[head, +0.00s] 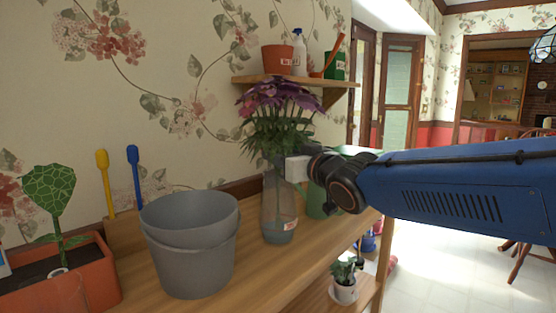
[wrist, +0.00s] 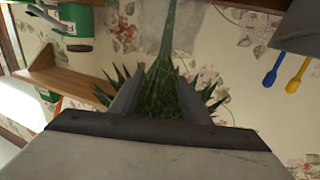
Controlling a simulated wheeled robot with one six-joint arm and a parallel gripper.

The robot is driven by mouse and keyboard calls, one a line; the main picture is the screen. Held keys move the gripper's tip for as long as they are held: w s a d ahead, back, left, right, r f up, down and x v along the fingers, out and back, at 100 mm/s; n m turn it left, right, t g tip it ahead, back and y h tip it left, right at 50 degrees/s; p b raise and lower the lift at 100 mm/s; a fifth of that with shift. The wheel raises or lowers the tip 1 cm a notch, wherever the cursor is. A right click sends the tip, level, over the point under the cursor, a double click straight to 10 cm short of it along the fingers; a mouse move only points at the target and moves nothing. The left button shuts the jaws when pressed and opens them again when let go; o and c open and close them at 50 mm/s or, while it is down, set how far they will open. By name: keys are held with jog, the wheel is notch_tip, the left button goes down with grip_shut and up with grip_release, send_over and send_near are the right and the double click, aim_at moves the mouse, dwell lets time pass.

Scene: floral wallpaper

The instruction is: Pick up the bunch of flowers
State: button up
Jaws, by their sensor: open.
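The bunch of flowers (head: 277,97) has purple blooms over dense green leaves. It stands upright in a clear glass vase (head: 279,212) on the wooden bench. My gripper (head: 290,168) is beside the bunch at the vase's neck, coming from the right. In the wrist view, which looks upside down, my gripper (wrist: 158,92) is open, with green stems and leaves (wrist: 165,95) between its two fingers. I cannot tell whether the fingers touch them. The blooms are hidden behind the gripper body in that view, and the vase (wrist: 170,28) shows at the top.
Grey nested buckets (head: 192,245) stand left of the vase. A green container (head: 318,200) is close behind my gripper. A wall shelf (head: 290,80) with pots and a spray bottle is just above the right side of the flowers. An orange planter (head: 70,285) is far left.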

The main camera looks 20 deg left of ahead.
jog(key=shift+x, duration=2.75)
jog(key=shift+f, duration=0.15)
grip_shut()
